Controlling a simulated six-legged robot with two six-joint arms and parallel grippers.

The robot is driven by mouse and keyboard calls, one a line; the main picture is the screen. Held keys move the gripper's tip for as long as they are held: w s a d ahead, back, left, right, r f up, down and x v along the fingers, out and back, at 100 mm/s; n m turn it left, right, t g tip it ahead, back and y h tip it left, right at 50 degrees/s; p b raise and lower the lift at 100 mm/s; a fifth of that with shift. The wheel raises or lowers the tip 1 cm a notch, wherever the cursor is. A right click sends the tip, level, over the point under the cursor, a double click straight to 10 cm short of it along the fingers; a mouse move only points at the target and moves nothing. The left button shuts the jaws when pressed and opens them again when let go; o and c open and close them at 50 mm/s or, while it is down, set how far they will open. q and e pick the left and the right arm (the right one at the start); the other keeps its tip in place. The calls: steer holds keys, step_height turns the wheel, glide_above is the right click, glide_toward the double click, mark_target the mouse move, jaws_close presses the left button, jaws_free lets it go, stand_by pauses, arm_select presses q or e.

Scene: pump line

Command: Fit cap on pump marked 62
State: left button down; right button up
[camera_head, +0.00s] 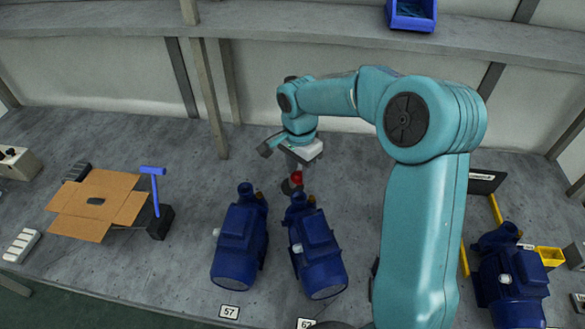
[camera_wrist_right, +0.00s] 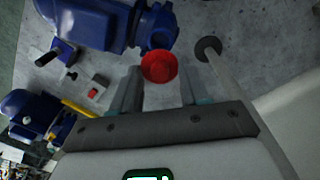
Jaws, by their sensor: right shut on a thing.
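The red cap (camera_head: 296,178) is held in my right gripper (camera_head: 297,170), just behind and above the inlet end of a blue pump (camera_head: 318,252). A partly cut-off label reading 62 (camera_head: 305,323) lies in front of that pump. In the right wrist view the red cap (camera_wrist_right: 159,66) sits between the fingertips of my right gripper (camera_wrist_right: 160,88). There, a blue pump's round port (camera_wrist_right: 160,30) is right beside the cap; whether they touch I cannot tell. My left gripper is not in view.
Another blue pump (camera_head: 240,245) with label 57 (camera_head: 229,311) stands to the left. A shelf (camera_head: 290,25) runs behind.

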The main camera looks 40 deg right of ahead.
steer(key=shift+s+a+f+b, duration=0.15)
steer(key=shift+s+f+b, duration=0.05)
steer(key=shift+f+b, duration=0.15)
step_height(320, 180, down, 3)
steer(key=shift+w+f+b, duration=0.1)
steer(key=shift+f+b, duration=0.1)
steer(key=shift+b, duration=0.9)
steer(key=shift+f+b, duration=0.6)
steer(key=shift+f, duration=0.4)
steer(key=shift+f+b, duration=0.15)
steer(key=shift+b, duration=0.15)
